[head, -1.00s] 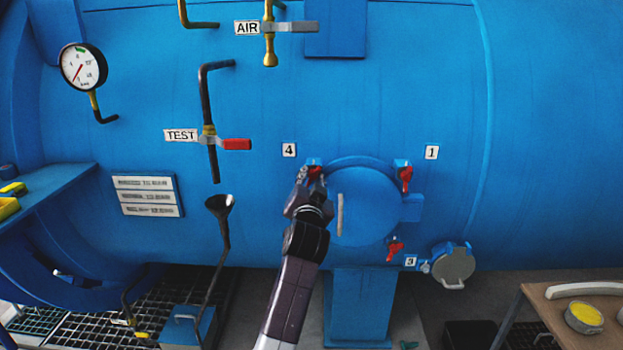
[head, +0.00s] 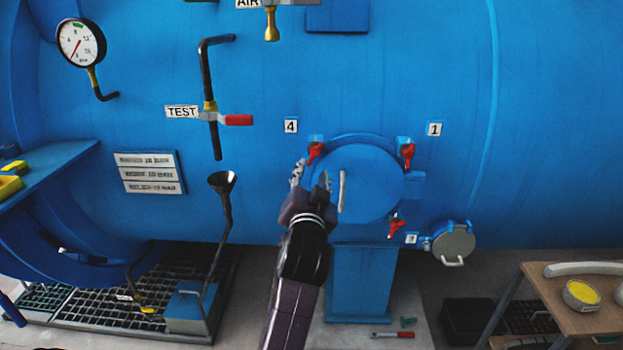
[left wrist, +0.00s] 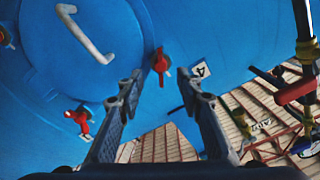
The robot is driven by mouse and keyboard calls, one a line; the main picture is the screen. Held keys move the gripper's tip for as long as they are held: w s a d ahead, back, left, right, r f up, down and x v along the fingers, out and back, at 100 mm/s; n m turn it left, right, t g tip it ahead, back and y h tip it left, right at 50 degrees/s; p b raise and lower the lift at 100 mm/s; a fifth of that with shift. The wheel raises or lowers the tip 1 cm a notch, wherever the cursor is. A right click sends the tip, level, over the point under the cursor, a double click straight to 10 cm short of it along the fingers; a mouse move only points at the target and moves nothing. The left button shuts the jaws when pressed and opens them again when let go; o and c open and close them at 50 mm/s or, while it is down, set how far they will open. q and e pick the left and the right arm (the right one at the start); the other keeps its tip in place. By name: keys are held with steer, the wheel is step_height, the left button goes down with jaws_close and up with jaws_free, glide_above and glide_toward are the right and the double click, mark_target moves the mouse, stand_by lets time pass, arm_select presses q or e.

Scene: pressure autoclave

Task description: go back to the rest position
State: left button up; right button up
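My left gripper (head: 312,176) is in front of the blue autoclave (head: 270,90), just left of the round hatch (head: 362,184). In the left wrist view its two fingers (left wrist: 160,92) are spread apart with nothing between them. The red clamp handle (head: 315,152) by label 4 is just above the fingers in the head view. In the left wrist view this red handle (left wrist: 160,64) lies beyond the gap, apart from both fingers. My right gripper is in neither view.
Red clamps (head: 408,154) and (head: 396,229) sit on the hatch's right side. A grey capped port (head: 454,242) is at lower right. A wooden table (head: 588,318) stands at far right. A black funnel pipe (head: 225,215) and the TEST valve (head: 212,112) are to the left.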

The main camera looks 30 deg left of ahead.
arm_select(q)
steer(key=shift+v, duration=0.9)
steer(key=w+d+f+m+g+h, duration=0.1)
steer(key=d+f+m+g+h, duration=0.35)
steer(key=f, duration=1.45)
steer(key=d+f+n+t+h, duration=0.15)
steer(key=d+f, duration=0.55)
steer(key=f, duration=1.2)
steer(key=s+d+f+m+g+h, duration=0.1)
steer(key=s+d+f+g, duration=0.15)
steer(key=s+f, duration=0.65)
steer(key=s+d+f+g+h, duration=0.1)
steer(key=s+f+g+h, duration=0.3)
steer(key=f, duration=0.8)
steer(key=s+f+g, duration=0.1)
steer(key=s+f, duration=0.5)
steer(key=s, duration=0.7)
steer(key=s+a+f+n+g+y, duration=0.1)
steer(key=s+f, duration=0.5)
steer(key=s, duration=0.7)
steer(key=s+f+g, duration=0.3)
steer(key=s+f, duration=0.3)
steer(key=s, duration=0.7)
steer(key=shift+a+y, duration=0.15)
steer(key=shift+y, duration=0.25)
